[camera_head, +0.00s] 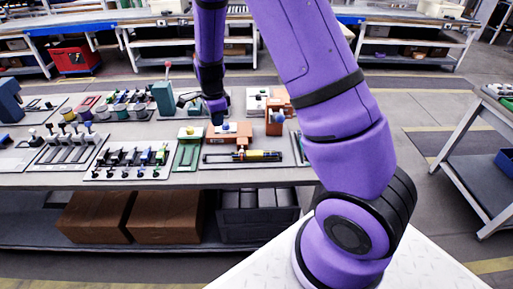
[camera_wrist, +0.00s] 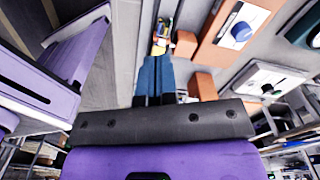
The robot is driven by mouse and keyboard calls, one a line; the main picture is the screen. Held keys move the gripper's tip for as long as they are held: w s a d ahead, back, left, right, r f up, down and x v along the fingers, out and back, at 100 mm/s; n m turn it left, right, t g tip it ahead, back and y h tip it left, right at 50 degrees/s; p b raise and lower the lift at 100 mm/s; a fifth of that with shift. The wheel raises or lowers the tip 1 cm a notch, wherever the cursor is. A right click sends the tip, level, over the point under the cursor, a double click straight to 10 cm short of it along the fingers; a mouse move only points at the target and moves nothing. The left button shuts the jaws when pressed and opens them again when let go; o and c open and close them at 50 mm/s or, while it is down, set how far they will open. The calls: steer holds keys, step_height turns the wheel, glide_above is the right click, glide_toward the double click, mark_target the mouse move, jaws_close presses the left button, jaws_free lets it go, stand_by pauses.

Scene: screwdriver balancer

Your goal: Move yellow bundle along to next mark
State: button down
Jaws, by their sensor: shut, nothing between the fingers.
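The yellow bundle (camera_head: 256,155) lies lengthwise on a dark flat rail (camera_head: 215,158) near the front edge of the bench. Small red and dark parts sit at its left end. My gripper (camera_head: 217,112) hangs above the bench, behind and left of the bundle, apart from it. In the wrist view my blue fingers (camera_wrist: 153,68) are together with nothing between them. A small yellow patch (camera_wrist: 160,47), probably part of the bundle, shows just beyond the fingertips. The marks along the rail are too small to make out.
An orange box with a blue knob (camera_head: 228,134) stands behind the rail, near my fingers; its knob (camera_wrist: 241,31) shows in the wrist view. A green tray (camera_head: 187,152) lies left. Another orange block (camera_head: 275,120) stands to the right. Racks of small parts (camera_head: 130,157) fill the left side.

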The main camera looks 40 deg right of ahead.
mark_target(257, 153)
steer(key=f+m, duration=0.1)
steer(key=f, duration=0.3)
steer(key=w+d+f+m+h, duration=0.1)
steer(key=f+m, duration=0.1)
steer(key=f, duration=0.3)
steer(key=d+f+m+g, duration=0.1)
steer(key=f, duration=0.3)
steer(key=shift+w+f, duration=0.15)
steer(key=shift+f, duration=0.2)
steer(key=shift+s+d+f+m, duration=0.2)
steer(key=shift+s+d+m, duration=0.1)
steer(key=shift+d, duration=0.15)
steer(key=s+d, duration=0.2)
steer(key=d, duration=0.1)
steer(key=s+d, duration=0.2)
steer(key=d, duration=0.1)
steer(key=s+d, duration=0.2)
steer(key=d, duration=0.1)
steer(key=shift+s+d+f, duration=0.1)
steer(key=shift+s+f, duration=0.05)
steer(key=shift+f, duration=0.55)
steer(key=shift+s, duration=0.15)
steer(key=shift+a, duration=0.2)
